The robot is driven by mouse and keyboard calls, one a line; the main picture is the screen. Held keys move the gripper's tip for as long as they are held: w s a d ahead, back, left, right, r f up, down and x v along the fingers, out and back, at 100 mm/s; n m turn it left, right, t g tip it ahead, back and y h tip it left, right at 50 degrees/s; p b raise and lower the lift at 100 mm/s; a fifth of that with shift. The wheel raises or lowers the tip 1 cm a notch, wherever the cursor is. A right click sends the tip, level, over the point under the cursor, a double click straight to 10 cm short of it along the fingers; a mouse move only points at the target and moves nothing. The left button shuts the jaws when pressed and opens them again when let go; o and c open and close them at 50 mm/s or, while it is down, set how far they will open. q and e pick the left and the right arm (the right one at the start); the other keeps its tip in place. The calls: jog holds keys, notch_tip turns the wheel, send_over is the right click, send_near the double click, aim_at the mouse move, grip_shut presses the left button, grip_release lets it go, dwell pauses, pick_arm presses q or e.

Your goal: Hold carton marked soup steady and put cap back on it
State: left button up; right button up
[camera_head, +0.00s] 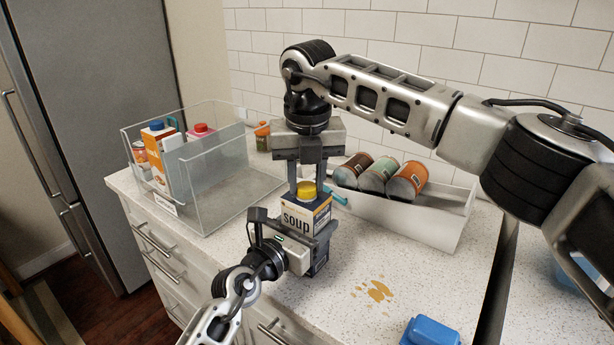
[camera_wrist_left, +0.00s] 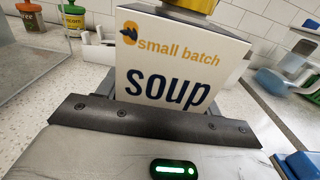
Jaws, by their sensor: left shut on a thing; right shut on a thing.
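The soup carton (camera_head: 304,216) stands upright on the counter, dark blue and cream with "soup" on its front. It fills the middle of the left wrist view (camera_wrist_left: 175,85). My left gripper (camera_head: 293,238) is shut on the carton's lower part. The yellow cap (camera_head: 306,190) is at the carton's top. My right gripper (camera_head: 307,183) reaches down from above and is shut on the cap. The cap's lower edge is at the carton's top; I cannot tell whether it is seated. Only a strip of the cap (camera_wrist_left: 192,4) shows in the left wrist view.
A clear bin (camera_head: 228,185) with cartons and bottles stands at the left. A white bin (camera_head: 440,232) with several cans lies behind the carton on the right.

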pick_arm(q)
jog(key=shift+f, duration=0.1)
pick_arm(e)
jog(key=m, duration=0.5)
jog(key=shift+a+h, duration=0.1)
jog(key=shift+h, duration=0.2)
jog(key=m, duration=0.8)
jog(key=shift+w+m+g+h, duration=0.1)
jog(key=shift+m+g+h, duration=0.2)
jog(key=shift+m+h, duration=0.1)
jog(key=m, duration=0.5)
jog(key=shift+g, duration=0.4)
jog(key=m, duration=0.3)
jog(key=o, duration=0.9)
jog(key=shift+o, duration=0.2)
jog(key=shift+c, duration=0.4)
